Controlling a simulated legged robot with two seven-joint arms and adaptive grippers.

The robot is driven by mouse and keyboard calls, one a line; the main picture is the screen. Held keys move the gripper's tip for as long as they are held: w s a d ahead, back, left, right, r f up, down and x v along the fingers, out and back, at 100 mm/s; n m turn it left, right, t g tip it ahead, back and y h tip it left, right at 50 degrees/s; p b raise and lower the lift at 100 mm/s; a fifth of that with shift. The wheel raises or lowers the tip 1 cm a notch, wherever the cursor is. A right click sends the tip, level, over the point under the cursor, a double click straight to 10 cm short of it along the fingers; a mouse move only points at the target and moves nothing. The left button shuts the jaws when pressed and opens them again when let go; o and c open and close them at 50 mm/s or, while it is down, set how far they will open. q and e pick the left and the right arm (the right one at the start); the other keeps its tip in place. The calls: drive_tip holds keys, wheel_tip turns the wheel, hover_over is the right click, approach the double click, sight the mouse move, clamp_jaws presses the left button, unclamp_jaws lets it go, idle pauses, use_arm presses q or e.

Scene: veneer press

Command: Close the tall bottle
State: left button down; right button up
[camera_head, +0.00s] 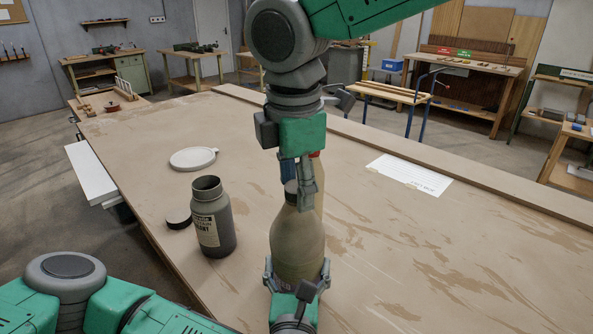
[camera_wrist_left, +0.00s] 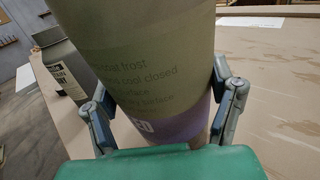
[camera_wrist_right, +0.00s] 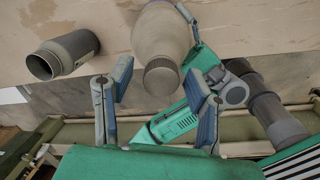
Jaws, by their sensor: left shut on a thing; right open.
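The tall bottle (camera_head: 297,245) is olive-tan and stands upright on the bench, with printed text and a purple band in the left wrist view (camera_wrist_left: 140,75). A dark cap (camera_head: 291,188) sits on its neck; the right wrist view shows its round top (camera_wrist_right: 162,76). I cannot tell how tightly it is seated. My left gripper (camera_head: 297,280) is shut on the bottle's lower body, one finger on each side. My right gripper (camera_head: 299,182) points down from above, open, its fingers on either side of the cap with gaps visible in the right wrist view.
An open dark grey bottle (camera_head: 213,222) stands to the left, with a black lid (camera_head: 178,219) beside it. A white round lid (camera_head: 193,158) lies behind. Something red-topped (camera_head: 315,154) is mostly hidden behind the tall bottle.

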use_arm(q)
drive_tip(key=shift+a+f, duration=0.1)
drive_tip(key=shift+f, duration=0.25)
use_arm(e)
clamp_jaws()
drive_tip(key=m, duration=0.6)
drive_tip(key=shift+d, duration=0.1)
drive_tip(key=m, duration=0.6)
drive_tip(key=shift+m, duration=0.3)
drive_tip(key=shift+o, duration=0.7)
unclamp_jaws()
wheel_tip(320, 180, up, 12)
drive_tip(key=s, duration=0.1)
drive_tip(key=shift+s, duration=0.25)
drive_tip(key=shift+f, duration=0.1)
